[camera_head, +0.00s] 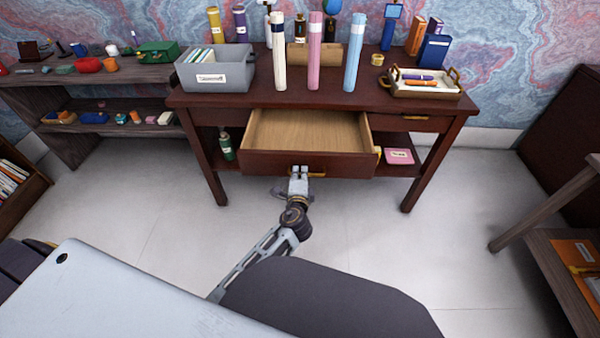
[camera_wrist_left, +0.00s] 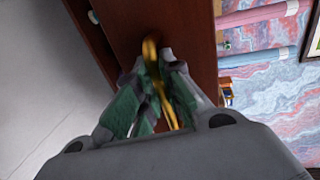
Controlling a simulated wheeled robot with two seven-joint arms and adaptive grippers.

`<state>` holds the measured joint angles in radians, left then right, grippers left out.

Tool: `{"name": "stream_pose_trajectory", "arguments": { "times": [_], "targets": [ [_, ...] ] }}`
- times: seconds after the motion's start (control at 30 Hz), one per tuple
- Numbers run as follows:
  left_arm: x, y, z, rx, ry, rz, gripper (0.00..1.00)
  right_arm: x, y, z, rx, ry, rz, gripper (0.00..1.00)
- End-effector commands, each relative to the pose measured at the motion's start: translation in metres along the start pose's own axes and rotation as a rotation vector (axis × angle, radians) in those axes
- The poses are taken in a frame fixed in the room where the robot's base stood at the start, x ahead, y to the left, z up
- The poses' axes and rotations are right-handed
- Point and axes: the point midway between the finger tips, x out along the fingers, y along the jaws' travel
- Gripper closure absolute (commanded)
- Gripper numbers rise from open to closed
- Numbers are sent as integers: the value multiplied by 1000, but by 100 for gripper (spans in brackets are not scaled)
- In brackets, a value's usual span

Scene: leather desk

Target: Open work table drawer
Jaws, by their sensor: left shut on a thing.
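The dark red-brown work table (camera_head: 345,98) stands against the far wall in the head view. Its middle drawer (camera_head: 300,163) is pulled well out, and its bare wooden inside shows empty. My left gripper (camera_head: 299,172) is at the drawer's front. In the left wrist view my left gripper (camera_wrist_left: 160,95) is shut on the brass drawer handle (camera_wrist_left: 150,52), with its fingers on both sides of the bar. The handle also shows in the head view (camera_head: 317,175), partly covered by the gripper. My right gripper is not in view.
On the table top stand a grey bin (camera_head: 215,70), several tall tubes and a white tray (camera_head: 425,90). A green bottle (camera_head: 226,145) and a pink box (camera_head: 399,156) are on the lower shelf. The floor before the table is clear. A wooden table stands at right.

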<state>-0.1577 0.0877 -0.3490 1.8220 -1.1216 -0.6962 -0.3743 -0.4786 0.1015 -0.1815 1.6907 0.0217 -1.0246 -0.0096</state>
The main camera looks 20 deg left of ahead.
Motion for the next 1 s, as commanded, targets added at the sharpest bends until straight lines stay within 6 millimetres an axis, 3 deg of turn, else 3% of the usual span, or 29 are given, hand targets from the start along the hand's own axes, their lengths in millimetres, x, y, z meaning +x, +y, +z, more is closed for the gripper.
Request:
{"name": "stream_pose_trajectory", "arguments": {
  "times": [0.13, 0.17, 0.33, 0.77, 1.0],
  "targets": [
    [0, 1, 0, 0, 0, 1, 100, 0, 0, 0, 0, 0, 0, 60],
    [0, 1, 0, 0, 0, 1, 88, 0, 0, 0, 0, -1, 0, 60],
    [0, 0, 0, 0, 0, 1, 68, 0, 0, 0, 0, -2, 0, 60],
    [0, -3, 0, 0, 0, 0, 68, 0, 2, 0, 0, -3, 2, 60],
    [-4, -21, 0, -2, 0, -2, 68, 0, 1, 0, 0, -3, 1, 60]
  ]
}}
